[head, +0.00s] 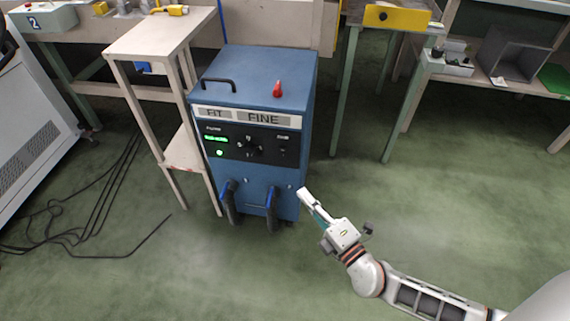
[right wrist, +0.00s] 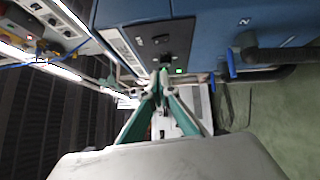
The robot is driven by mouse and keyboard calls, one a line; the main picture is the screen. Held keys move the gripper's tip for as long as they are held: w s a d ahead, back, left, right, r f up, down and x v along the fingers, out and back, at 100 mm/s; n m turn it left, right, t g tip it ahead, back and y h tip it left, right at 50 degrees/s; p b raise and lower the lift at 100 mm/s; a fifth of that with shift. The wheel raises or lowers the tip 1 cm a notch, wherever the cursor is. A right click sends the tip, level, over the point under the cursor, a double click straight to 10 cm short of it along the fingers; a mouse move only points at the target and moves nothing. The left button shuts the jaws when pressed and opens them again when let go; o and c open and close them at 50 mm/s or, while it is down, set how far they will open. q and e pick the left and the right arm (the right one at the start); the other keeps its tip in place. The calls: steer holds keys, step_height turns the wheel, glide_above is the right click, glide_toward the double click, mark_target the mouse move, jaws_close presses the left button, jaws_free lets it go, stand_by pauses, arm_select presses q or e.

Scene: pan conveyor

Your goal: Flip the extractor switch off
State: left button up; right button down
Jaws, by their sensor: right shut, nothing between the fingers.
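The blue cabinet (head: 255,75) labelled FIT and FINE stands on the green floor. Its black front panel (head: 262,145) has a lit green display (head: 215,139), a round green light (head: 219,153), a knob (head: 249,148) and a small dark switch (head: 283,152) at the right. The switch's position is too small to tell. My right gripper (head: 303,193) is shut and empty, in front of the cabinet's lower right side, below the panel. In the right wrist view its fingertips (right wrist: 160,76) overlap the panel's edge near a green light (right wrist: 179,71); contact cannot be told. My left gripper is out of view.
Two blue-and-black hoses or cables (head: 229,203) hang from the cabinet's lower front. A pale wooden stand (head: 155,34) is close on its left. Black cables (head: 85,205) lie on the floor at left. A red cone-shaped item (head: 278,89) sits on the cabinet. Floor to the right is clear.

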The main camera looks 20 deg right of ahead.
steer(key=shift+w+r, duration=0.1)
steer(key=shift+w, duration=0.05)
glide_toward(279, 150)
steer(key=w+a, duration=0.2)
steer(key=a, duration=0.1)
steer(key=w, duration=0.1)
steer(key=w+d, duration=0.2)
steer(key=shift+w+r, duration=0.3)
steer(key=shift+w, duration=0.05)
stand_by(0.3)
